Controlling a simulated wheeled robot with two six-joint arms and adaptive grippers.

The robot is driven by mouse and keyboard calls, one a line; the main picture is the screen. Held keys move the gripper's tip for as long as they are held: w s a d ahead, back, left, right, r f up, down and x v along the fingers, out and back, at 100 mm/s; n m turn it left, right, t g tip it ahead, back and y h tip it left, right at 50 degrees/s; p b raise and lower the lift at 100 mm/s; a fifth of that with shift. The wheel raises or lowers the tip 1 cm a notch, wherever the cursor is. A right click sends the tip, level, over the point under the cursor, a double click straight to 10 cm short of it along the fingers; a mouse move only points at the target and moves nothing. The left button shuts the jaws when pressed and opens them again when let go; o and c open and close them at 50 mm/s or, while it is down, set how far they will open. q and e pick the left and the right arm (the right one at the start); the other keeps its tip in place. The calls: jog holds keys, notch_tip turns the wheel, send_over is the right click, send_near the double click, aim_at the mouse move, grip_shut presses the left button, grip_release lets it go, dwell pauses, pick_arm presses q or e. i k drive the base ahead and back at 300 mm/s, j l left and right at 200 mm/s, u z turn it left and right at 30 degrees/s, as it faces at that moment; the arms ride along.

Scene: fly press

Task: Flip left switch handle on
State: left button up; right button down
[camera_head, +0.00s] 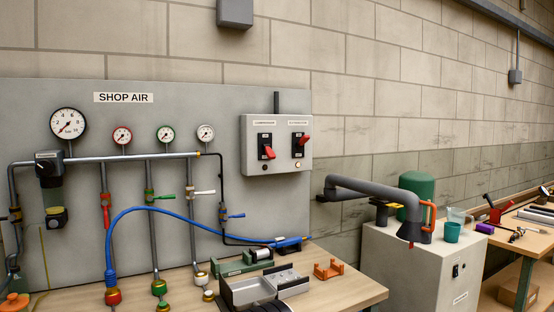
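A light grey switch box (253,150) is fixed at the right end of the grey panel, in the head view. It carries two black switch plates with red handles. The left switch handle (269,153) tilts downward, and the small lamp (265,168) below it looks dark. The right switch handle (304,140) points upward and to the right, and the lamp (298,164) below it glows. Small labels sit above both switches, too small to read surely. Neither of my grippers shows in this view.
The panel (270,100) holds gauges, pipes and coloured valves on the left. A blue hose (170,209) arcs in front of it. Below, a wooden bench (345,288) carries a grey tray (235,292) and an orange bracket (328,270). A dark duct arm (370,193) stands to the right.

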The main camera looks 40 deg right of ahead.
aim_at(269, 152)
jog(key=i+l, duration=0.1)
jog(key=l, duration=0.35)
jog(key=i+l+u, duration=0.1)
jog(key=l, duration=0.4)
jog(key=i+l+u, duration=0.1)
jog(key=l, duration=0.4)
